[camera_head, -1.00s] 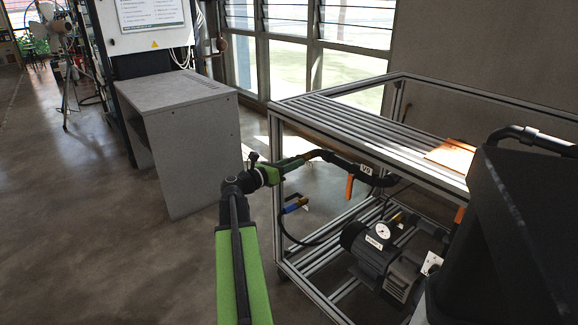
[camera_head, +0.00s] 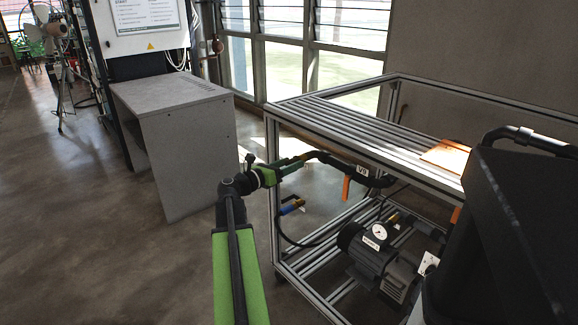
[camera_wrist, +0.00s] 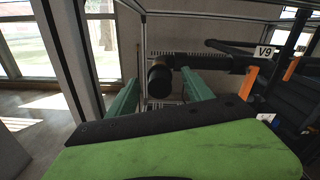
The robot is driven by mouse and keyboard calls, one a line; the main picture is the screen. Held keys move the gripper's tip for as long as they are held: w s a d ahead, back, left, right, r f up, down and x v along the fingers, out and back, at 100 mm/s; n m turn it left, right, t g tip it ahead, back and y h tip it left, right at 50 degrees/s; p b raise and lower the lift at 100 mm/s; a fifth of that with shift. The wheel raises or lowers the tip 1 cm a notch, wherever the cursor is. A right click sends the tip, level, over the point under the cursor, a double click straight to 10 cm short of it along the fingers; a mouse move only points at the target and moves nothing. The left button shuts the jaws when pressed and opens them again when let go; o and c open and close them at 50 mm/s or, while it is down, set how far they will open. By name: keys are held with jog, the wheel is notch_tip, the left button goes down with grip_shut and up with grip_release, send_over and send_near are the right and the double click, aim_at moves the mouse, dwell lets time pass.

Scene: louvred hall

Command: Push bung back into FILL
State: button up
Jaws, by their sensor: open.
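My gripper (camera_head: 296,163) is open, its green fingers on either side of a dark round pipe end in the wrist view (camera_wrist: 158,84). The black pipe (camera_head: 335,165) runs from there to the right and carries a white tag V9 (camera_head: 362,171); the tag also shows in the wrist view (camera_wrist: 264,52). The round end (camera_wrist: 160,79) faces me between the fingers; I cannot tell whether it is the bung or the pipe's own end, or whether a finger touches it. No FILL label is readable in either view.
An orange lever (camera_head: 346,188) hangs below the pipe. A metal frame bench (camera_head: 335,117) surrounds it, with a motor and gauge (camera_head: 379,232) on the lower shelf. A grey cabinet (camera_head: 185,155) stands left; floor there is clear.

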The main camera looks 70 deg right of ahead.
jog(key=v, duration=0.6)
jog(key=shift+a, duration=0.25)
jog(key=shift+w+a, duration=0.1)
jog(key=v, duration=1.7)
jog(key=shift+a+f, duration=0.1)
